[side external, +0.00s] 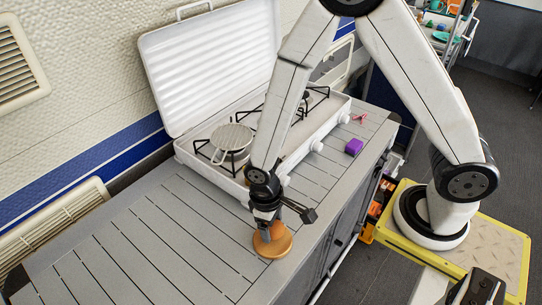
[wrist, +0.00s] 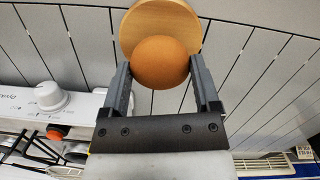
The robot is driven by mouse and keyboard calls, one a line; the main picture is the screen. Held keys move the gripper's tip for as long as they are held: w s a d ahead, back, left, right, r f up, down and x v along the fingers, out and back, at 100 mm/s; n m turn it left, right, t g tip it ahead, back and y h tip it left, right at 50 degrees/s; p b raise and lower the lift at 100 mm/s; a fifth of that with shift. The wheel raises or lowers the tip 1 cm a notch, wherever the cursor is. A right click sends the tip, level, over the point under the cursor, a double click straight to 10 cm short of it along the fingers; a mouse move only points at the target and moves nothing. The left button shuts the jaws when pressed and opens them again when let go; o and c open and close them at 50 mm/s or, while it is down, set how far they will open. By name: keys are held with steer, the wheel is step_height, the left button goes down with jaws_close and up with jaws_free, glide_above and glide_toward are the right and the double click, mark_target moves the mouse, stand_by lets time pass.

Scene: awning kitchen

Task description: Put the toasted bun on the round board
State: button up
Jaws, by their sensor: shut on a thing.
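The toasted bun (wrist: 160,62) is round and orange-brown. In the wrist view it sits between the two fingers of my gripper (wrist: 162,75), which is shut on it. The round board (wrist: 160,18) is pale wood and shows behind the bun, reaching past its top edge. In the side view the round board (side external: 283,243) lies on the slatted counter near its front edge. My gripper (side external: 265,226) points down over the left part of the board, and the bun (side external: 262,237) shows only partly beneath it. I cannot tell whether the bun touches the board.
A camping stove (side external: 318,146) with a raised white lid (side external: 215,65) stands behind, with a round wire rack (side external: 232,138) on its left burner. A purple block (side external: 354,147) and a small pink item (side external: 360,118) lie at right. The counter's left part (side external: 130,245) is clear.

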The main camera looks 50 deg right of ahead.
mark_target(272, 232)
steer(key=shift+f, duration=1.55)
steer(key=shift+f, duration=0.1)
steer(key=o, duration=1.2)
steer(key=shift+c, duration=0.2)
steer(key=shift+w+a+r, duration=0.1)
steer(key=shift+w+r, duration=0.15)
steer(key=shift+r, duration=1.8)
steer(key=shift+w+r, duration=0.2)
steer(key=shift+r, duration=1.8)
steer(key=shift+w+a+r, duration=0.1)
steer(key=shift+w+r, duration=0.15)
steer(key=shift+r, duration=1.8)
